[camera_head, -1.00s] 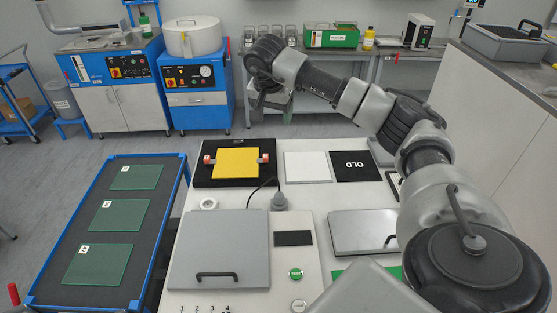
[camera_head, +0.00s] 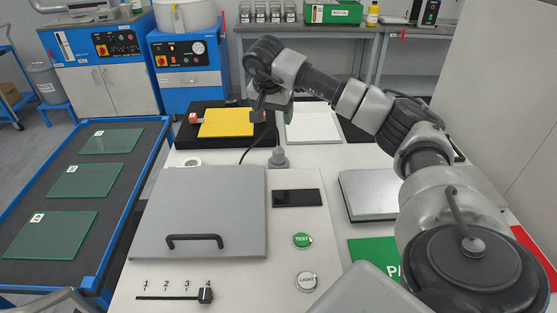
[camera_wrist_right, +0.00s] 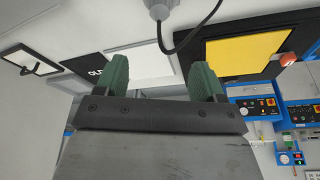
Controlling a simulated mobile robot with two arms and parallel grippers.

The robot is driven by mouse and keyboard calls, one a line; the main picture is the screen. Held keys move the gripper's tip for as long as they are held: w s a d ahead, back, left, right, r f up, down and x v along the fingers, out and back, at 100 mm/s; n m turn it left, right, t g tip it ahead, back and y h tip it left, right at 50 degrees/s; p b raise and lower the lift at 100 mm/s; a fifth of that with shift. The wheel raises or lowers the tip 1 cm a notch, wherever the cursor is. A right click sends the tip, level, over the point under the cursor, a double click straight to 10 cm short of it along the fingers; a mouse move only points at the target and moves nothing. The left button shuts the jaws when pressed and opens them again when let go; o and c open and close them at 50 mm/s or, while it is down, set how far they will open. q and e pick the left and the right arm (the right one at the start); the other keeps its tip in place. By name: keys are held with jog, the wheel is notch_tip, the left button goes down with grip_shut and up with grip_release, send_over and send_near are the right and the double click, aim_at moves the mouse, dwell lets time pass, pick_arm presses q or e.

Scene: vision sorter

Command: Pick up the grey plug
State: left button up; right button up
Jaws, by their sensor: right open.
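The grey plug (camera_head: 278,157) stands on the white bench top, with a black cable running from it up and to the left. It also shows in the right wrist view (camera_wrist_right: 158,9) at the top edge, partly cut off. My right gripper (camera_head: 270,112) hangs above and behind the plug, near the yellow square. In the right wrist view my right gripper (camera_wrist_right: 162,80) has its two green fingers wide apart with nothing between them. The plug is beyond the fingertips, apart from them. My left gripper does not show.
A yellow sheet (camera_head: 228,122) lies on a black fixture at the back. A grey lid (camera_head: 200,195) with a black handle is left of the plug, a dark display (camera_head: 297,198) in front. A green TEST button (camera_head: 302,240) is nearer. A silver lid (camera_head: 370,192) is at right.

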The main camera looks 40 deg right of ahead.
jog(key=b, duration=0.3)
send_near(278, 148)
jog(key=f, duration=0.2)
jog(key=x, duration=1.1)
jog(key=shift+w+d+r, duration=0.15)
jog(key=shift+d, duration=0.05)
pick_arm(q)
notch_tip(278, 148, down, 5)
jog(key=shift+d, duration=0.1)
pick_arm(e)
jog(key=c, duration=1.1)
jog(key=shift+r, duration=0.1)
